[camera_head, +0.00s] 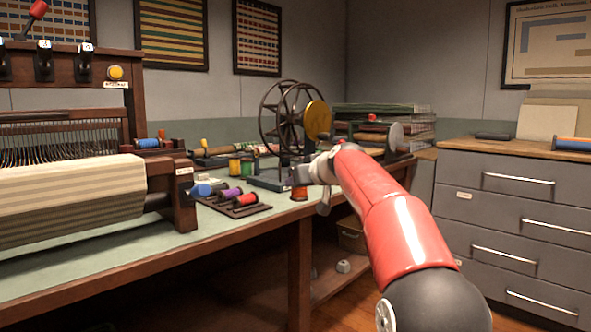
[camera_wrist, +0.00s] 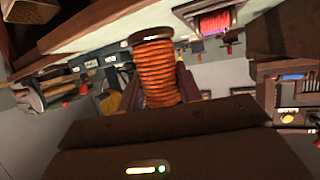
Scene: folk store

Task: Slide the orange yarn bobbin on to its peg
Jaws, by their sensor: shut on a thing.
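The orange yarn bobbin (camera_head: 299,193) is in my gripper (camera_head: 305,180), over the workbench near its right end. In the wrist view the bobbin (camera_wrist: 157,75) stands out between the jaws, its dark end flange facing away from my palm. My jaws are shut on it; the hand and bobbin hide much of the fingers. A dark rack (camera_head: 240,209) on the bench holds blue, purple and red bobbins. I cannot make out which peg is the orange bobbin's own.
The loom (camera_head: 80,185) stands at the left of the bench. A spoked wheel (camera_head: 290,112) with a yellow disc is behind my gripper. Green and yellow spools (camera_head: 235,168) stand near it. Grey drawers (camera_head: 515,210) are at the right. Bare bench (camera_head: 110,262) shows in front of the loom.

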